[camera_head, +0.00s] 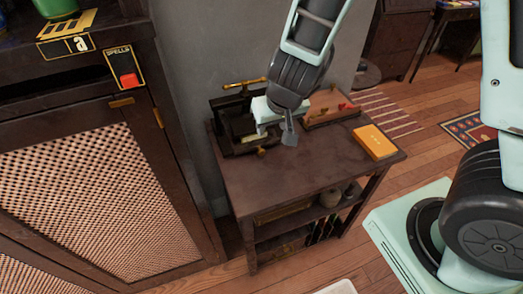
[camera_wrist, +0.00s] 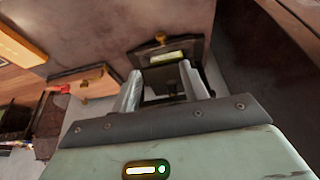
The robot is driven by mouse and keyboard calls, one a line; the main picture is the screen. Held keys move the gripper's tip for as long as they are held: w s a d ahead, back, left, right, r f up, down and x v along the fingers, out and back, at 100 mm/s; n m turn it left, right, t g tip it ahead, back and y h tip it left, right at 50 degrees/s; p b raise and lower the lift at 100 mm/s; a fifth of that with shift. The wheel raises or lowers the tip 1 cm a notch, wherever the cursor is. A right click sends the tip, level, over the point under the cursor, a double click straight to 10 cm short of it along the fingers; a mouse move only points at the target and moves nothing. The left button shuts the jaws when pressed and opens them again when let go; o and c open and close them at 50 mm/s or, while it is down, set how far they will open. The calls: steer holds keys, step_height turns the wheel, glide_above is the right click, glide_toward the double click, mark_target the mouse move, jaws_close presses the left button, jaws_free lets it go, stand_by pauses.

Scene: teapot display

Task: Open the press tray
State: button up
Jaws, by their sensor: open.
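The press (camera_head: 238,118) is a dark block with a brass bar across its top, at the back left of the small dark table (camera_head: 310,175). A brass knob (camera_head: 262,153) shows low at its front, apart from the gripper; the knob also shows in the wrist view (camera_wrist: 160,38), beyond the fingertips. My gripper (camera_head: 276,133) is open and empty, above the table in front of the press. In the wrist view the press's dark frame lies between and beyond the fingers (camera_wrist: 160,85). My gripper and arm hide part of the press. How far the tray is out, I cannot tell.
A wooden box (camera_head: 332,118) with red pieces stands right of the press. An orange box (camera_head: 374,141) lies at the table's right. The front of the tabletop is clear. A tall cabinet (camera_head: 85,190) stands at left, with a wall behind the table.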

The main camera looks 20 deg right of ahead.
mark_target(262, 151)
steer(key=b+x, duration=0.9)
steer(key=x, duration=0.8)
steer(key=shift+s+a, duration=0.1)
jaws_close()
